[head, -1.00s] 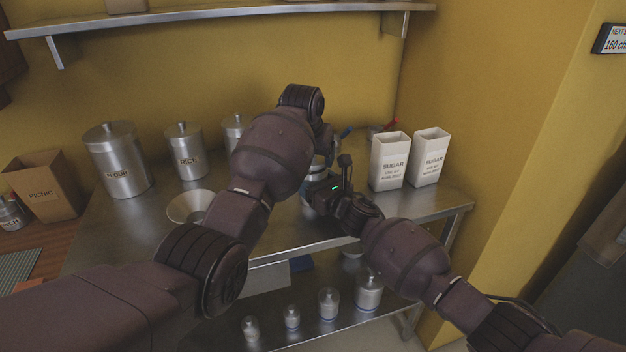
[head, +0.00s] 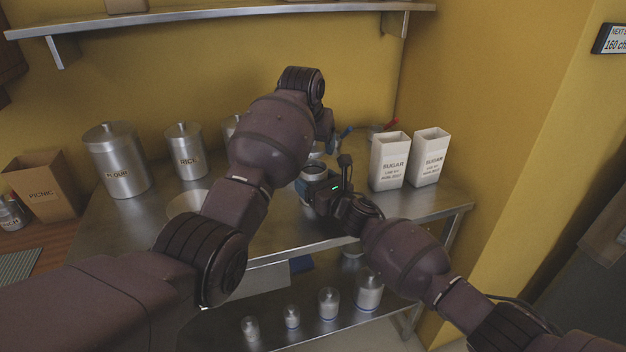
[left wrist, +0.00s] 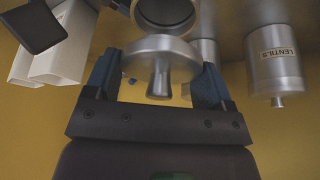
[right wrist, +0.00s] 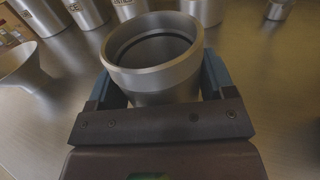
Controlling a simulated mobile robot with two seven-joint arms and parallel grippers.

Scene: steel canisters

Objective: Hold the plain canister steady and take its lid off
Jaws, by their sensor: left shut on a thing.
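The plain steel canister (right wrist: 152,88) stands open on the steel table; the right wrist view shows into its round mouth. It also shows in the head view (head: 314,170), partly hidden by my right gripper (right wrist: 160,78), whose fingers are closed on its two sides. The lid (left wrist: 160,48), a steel disc with a flared knob, is between the fingers of my left gripper (left wrist: 155,76), shut on it. The lid is off the canister, apart from its rim.
Flour (head: 119,162) and rice (head: 186,152) canisters and a funnel (head: 187,203) stand to the left. A shelf (head: 230,18) runs above.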

